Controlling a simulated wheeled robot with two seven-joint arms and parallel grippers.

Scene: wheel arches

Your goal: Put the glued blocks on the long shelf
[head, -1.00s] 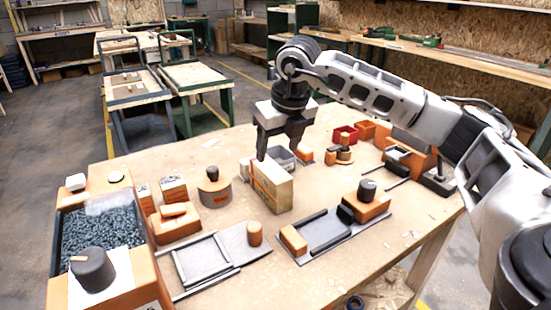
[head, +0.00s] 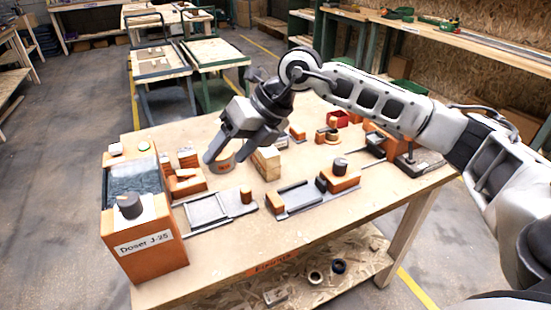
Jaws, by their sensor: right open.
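My right gripper (head: 230,155) is open and tilted down to the left over the workbench (head: 258,230). Its fingers overlap the round orange-grey pot (head: 224,165) in the picture; I cannot tell whether they touch it. A pale wooden block piece (head: 267,164) stands upright just right of the fingers, apart from them. It may be the glued blocks, but no glue seam can be made out. A long wooden shelf (head: 455,52) runs along the right back wall, with green things on it. My left gripper is not in view.
The orange doser (head: 146,258) stands at the bench's left end. Two flat grey fixtures (head: 208,208) (head: 296,197) with orange blocks lie along the front. A red bin (head: 340,118) is farther back. Rolls of tape (head: 338,267) lie on the lower shelf.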

